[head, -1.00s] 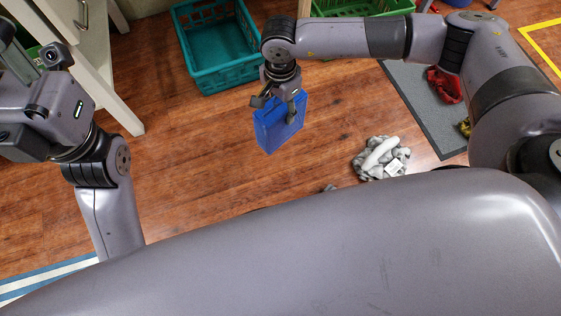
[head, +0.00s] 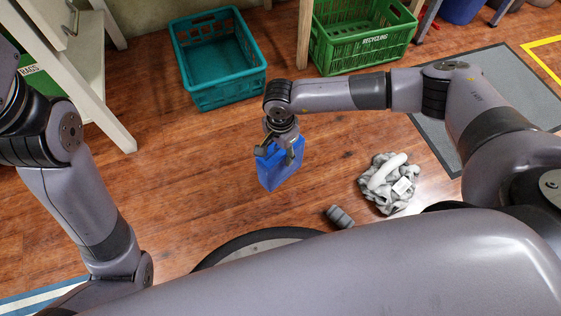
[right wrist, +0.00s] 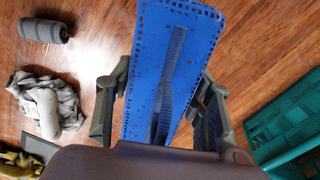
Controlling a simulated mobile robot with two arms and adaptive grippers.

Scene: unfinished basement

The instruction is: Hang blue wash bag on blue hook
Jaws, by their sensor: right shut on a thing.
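The blue wash bag (head: 280,168) hangs from my right gripper (head: 282,146) in the head view, above the wooden floor. In the right wrist view the bag (right wrist: 172,70) sits between the two fingers (right wrist: 160,108), which are shut on it. The gripper covers the bag's top in the head view. My left arm shows at the left of the head view, but its gripper is out of the picture. No blue hook shows in any view.
A teal crate (head: 228,95) and a green recycling crate (head: 362,61) stand at the back. A grey cloth bundle (head: 388,184) and a grey roll (head: 340,216) lie on the floor. A white shelf unit (head: 98,110) stands at the left. Open floor lies around the bag.

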